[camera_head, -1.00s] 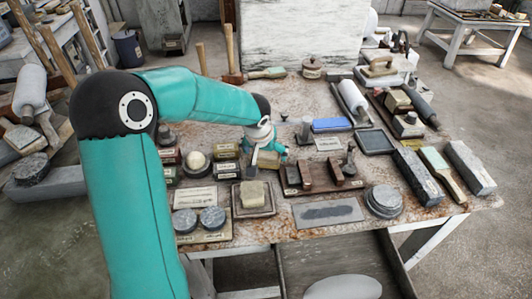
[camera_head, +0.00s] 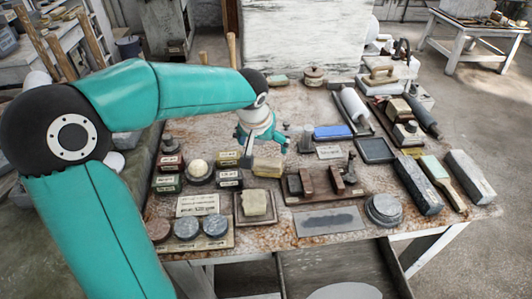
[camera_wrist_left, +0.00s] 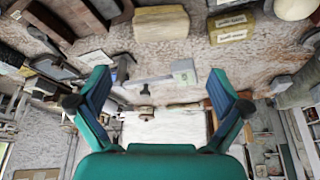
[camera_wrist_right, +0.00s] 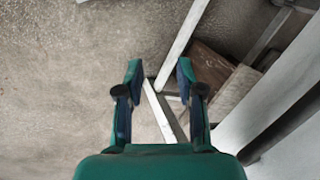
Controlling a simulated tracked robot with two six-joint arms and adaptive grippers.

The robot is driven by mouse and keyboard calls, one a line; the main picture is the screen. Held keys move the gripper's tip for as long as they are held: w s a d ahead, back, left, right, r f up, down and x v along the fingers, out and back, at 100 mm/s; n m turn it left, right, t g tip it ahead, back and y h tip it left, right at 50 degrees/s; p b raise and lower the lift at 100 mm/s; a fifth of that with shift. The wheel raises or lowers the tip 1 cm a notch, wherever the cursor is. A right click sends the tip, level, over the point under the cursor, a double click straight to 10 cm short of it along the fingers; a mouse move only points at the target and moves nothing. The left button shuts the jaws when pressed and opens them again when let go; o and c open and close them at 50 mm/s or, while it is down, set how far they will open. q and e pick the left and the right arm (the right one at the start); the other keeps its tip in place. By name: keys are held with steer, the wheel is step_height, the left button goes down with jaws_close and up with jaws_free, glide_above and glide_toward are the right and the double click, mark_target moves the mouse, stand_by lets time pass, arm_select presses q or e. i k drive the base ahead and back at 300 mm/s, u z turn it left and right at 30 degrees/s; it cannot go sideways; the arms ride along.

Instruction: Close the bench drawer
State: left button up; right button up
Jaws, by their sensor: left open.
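The bench drawer (camera_head: 331,262) stands open below the bench's front edge, at the bottom of the head view. Its wooden side walls and floor show; its near end is cut off by the frame. My left gripper (camera_head: 266,145) is above the middle of the bench top, beside a yellowish block (camera_head: 267,166), well behind the drawer. In the left wrist view its fingers (camera_wrist_left: 160,92) are spread with nothing between them. My right gripper shows only in the right wrist view (camera_wrist_right: 158,75). Its fingers are apart and empty, above the floor near white bench legs (camera_wrist_right: 166,112).
The bench top (camera_head: 289,109) is crowded with blocks, tins, a white roller (camera_head: 352,104) and a round grey disc (camera_head: 384,209). A pale oval shape (camera_head: 345,292) overlaps the drawer at the bottom edge; I cannot tell what it is. Concrete floor (camera_head: 465,262) is open at right.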

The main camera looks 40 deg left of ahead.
mark_target(368, 268)
steer(key=k, duration=1)
